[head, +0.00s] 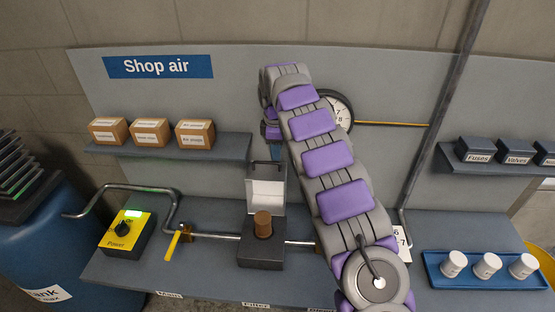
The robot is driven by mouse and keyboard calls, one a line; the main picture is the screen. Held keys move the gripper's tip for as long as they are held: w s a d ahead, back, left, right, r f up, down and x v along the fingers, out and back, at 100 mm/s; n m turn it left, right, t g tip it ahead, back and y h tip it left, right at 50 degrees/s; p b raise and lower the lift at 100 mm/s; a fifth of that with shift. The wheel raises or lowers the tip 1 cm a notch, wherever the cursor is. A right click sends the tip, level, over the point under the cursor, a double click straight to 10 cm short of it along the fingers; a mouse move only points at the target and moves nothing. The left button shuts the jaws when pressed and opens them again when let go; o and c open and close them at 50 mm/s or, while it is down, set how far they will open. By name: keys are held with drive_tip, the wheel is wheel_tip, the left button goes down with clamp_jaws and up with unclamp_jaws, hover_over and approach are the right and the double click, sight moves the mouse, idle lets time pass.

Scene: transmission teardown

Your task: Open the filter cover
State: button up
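The filter housing (262,255) is a dark grey block on the bench, above a front label that reads Filter. A brown cylindrical filter (263,224) stands upright and exposed in its top. The filter cover (266,193) stands up at the back of the housing, open, with its pale inside facing me and a dark handle at its top edge. My gripper (275,150) hangs behind my arm, close above and behind the cover's upper right. It is mostly hidden, so I cannot tell its finger state or whether it touches the cover.
A yellow power box (125,234) with a lit green light and a yellow valve lever (173,245) stand to the left on the bench. A gauge (340,108) sits behind my arm. Cardboard boxes (150,133) fill the left shelf. A blue tray (480,283) holds white jars at right.

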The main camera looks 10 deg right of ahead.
sight(270, 163)
drive_tip(key=a+f, duration=0.1)
drive_tip(key=f, duration=0.1)
drive_tip(key=a+f, duration=0.1)
drive_tip(key=a, duration=0.1)
drive_tip(key=shift+w+f, duration=0.2)
drive_tip(key=shift+f, duration=0.2)
drive_tip(key=shift+d+f, duration=0.15)
drive_tip(key=shift+d, duration=1.3)
drive_tip(key=shift+c, duration=0.9)
drive_tip(key=shift+a, duration=1.1)
clamp_jaws()
drive_tip(key=shift+d, duration=0.45)
